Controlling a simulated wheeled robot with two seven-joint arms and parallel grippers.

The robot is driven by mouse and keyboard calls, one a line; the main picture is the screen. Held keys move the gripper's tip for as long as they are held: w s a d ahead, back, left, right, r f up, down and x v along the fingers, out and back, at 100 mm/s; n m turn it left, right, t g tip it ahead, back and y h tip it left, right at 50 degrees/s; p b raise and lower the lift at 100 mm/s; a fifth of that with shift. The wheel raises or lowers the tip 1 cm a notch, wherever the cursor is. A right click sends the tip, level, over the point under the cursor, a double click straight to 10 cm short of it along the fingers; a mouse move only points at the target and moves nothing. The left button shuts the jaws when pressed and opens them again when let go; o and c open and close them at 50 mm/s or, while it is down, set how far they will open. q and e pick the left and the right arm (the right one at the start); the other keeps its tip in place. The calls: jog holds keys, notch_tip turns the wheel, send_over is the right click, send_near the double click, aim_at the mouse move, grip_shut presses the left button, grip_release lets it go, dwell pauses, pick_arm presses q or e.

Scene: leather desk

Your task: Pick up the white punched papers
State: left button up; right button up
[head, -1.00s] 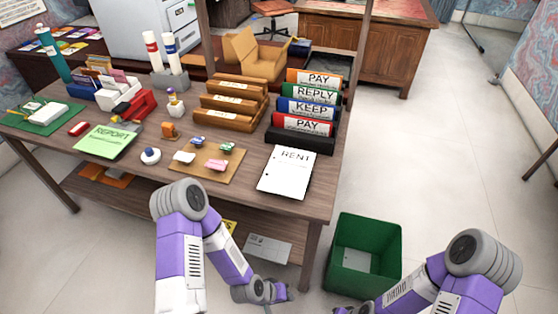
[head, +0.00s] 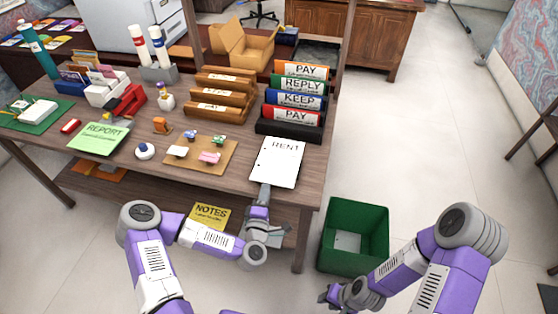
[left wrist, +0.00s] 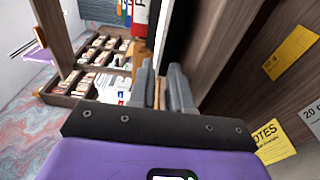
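The white punched papers (head: 277,162), marked RENT, lie flat at the right front of the desk. Holes show along their left side. My left gripper (head: 264,190) is at the front edge of the papers, low at the desk edge. In the left wrist view its two grey fingers (left wrist: 162,80) are apart, with a gap between them. A thin pale strip in line with the gap may be the papers seen edge-on; I cannot tell whether the fingers touch them. My right gripper (head: 334,298) is low in front of the green bin, away from the papers; its opening is unclear.
A rack of labelled binders (head: 294,110) stands just behind the papers. A cork board (head: 205,155) with small notes lies to their left. A green bin (head: 354,237) stands on the floor at right. A yellow notes pad (head: 210,216) is on the lower shelf.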

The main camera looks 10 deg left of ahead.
aim_at(272, 179)
pick_arm(q)
jog(key=w, duration=0.1)
jog(key=w+b, duration=0.1)
jog(key=w, duration=0.2)
jog(key=shift+w+d, duration=0.35)
jog(key=shift+w, duration=0.05)
jog(key=shift+w+r, duration=0.1)
jog(key=shift+w, duration=0.45)
grip_shut()
